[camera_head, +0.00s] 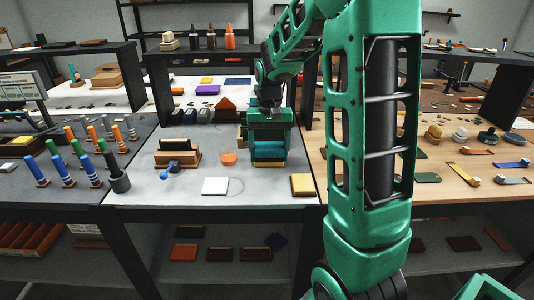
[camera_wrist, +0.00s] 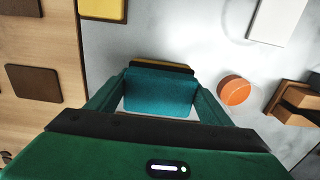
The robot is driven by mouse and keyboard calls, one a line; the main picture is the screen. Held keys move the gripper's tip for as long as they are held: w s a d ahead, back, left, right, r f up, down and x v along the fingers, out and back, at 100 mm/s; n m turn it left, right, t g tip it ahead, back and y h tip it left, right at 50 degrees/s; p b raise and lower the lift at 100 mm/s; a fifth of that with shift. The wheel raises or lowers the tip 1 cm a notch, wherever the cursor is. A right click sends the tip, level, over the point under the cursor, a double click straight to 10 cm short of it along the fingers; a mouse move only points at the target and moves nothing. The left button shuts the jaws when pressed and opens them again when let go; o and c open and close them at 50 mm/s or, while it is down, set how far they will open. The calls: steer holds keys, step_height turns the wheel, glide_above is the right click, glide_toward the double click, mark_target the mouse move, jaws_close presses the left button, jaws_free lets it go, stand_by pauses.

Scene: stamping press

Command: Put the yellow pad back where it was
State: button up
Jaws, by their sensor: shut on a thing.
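My gripper (camera_head: 269,152) is over the right part of the grey worktop, pointing down, with its fingers closed on a teal block (camera_wrist: 160,92). A thin yellow edge (camera_head: 269,164) shows along the bottom of the teal block; I cannot tell whether it is part of the block or a separate thing. In the head view a yellow pad (camera_head: 302,185) lies flat near the front right corner of the worktop, apart from my gripper. A yellow pad also shows, cut off, at the top left of the wrist view (camera_wrist: 102,9).
A white pad (camera_head: 215,186) lies at the front with a faint circle beside it. An orange round piece (camera_head: 229,158) and a wooden holder (camera_head: 177,155) are left of my gripper. A wooden table (camera_head: 440,187) with several small items adjoins on the right.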

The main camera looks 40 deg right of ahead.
steer(key=shift+f, duration=0.1)
steer(key=o, duration=1.3)
step_height(320, 180, up, 12)
steer(key=shift+f, duration=0.2)
steer(key=shift+r, duration=0.2)
steer(key=shift+s+r, duration=0.1)
steer(key=shift+s, duration=0.3)
steer(key=s+a+f, duration=0.1)
steer(key=s+f, duration=0.2)
steer(key=s, duration=0.6)
steer(key=s+f, duration=0.3)
steer(key=s, duration=0.6)
steer(key=s+a+f, duration=0.1)
steer(key=s+f, duration=0.1)
steer(key=s, duration=0.7)
steer(key=shift+s+a+f, duration=0.35)
steer(key=shift+s+f, duration=0.05)
